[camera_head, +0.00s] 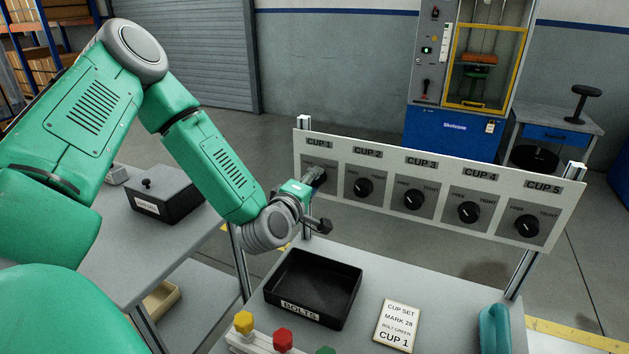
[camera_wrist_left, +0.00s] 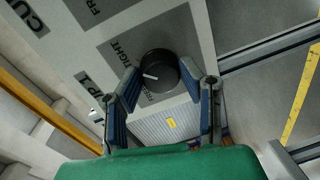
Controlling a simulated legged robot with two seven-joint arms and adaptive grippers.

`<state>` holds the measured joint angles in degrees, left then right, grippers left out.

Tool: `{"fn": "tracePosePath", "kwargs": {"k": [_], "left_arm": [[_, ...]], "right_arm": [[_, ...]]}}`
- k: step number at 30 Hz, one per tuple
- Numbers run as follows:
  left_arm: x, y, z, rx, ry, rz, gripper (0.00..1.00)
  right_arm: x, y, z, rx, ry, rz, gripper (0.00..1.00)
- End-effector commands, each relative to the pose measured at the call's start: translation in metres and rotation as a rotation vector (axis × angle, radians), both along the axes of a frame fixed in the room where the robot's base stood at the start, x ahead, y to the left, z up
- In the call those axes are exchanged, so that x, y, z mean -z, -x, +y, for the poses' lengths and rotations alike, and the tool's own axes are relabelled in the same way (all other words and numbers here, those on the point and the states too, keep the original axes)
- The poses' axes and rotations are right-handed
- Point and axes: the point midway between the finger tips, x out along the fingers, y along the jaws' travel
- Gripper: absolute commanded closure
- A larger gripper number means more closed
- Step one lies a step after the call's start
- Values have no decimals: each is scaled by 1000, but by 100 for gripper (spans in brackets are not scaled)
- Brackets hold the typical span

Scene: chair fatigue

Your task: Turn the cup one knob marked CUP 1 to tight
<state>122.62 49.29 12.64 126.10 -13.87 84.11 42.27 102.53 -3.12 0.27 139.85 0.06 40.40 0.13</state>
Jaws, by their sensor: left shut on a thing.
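The CUP 1 knob (camera_wrist_left: 158,70) is a round black knob with a white pointer line, on a grey square at the left end of the white panel (camera_head: 452,231). My left gripper (camera_head: 314,178) is at this knob, and in the left wrist view its two fingers (camera_wrist_left: 160,90) are shut on it from both sides. The pointer line lies toward the left in that view, below the TIGHT label (camera_wrist_left: 122,48). In the head view the gripper hides most of the knob. The CUP 1 label (camera_head: 319,144) is above it. My right gripper is not in view.
Knobs for CUP 2 (camera_head: 363,187), CUP 3 (camera_head: 413,199), CUP 4 (camera_head: 468,212) and CUP 5 (camera_head: 527,226) line the panel.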

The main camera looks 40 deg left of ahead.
Motion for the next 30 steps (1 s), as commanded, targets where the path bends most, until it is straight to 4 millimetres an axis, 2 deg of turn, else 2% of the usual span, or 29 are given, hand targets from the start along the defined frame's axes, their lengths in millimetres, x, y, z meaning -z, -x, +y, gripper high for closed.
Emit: {"fn": "tracePosePath", "kwargs": {"k": [1,16,17,18,19,30], "left_arm": [[5,2,1,-3,-6,17,95],[6,3,1,-2,-23,23,95],[6,3,1,-2,-23,23,63],[6,3,1,-2,-24,23,49],[5,2,1,-2,-24,22,46],[1,7,-2,-1,-24,12,46]], "right_arm": [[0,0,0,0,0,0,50],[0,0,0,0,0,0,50],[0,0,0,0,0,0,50],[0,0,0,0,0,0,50],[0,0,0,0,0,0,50],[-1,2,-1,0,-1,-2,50]]}}
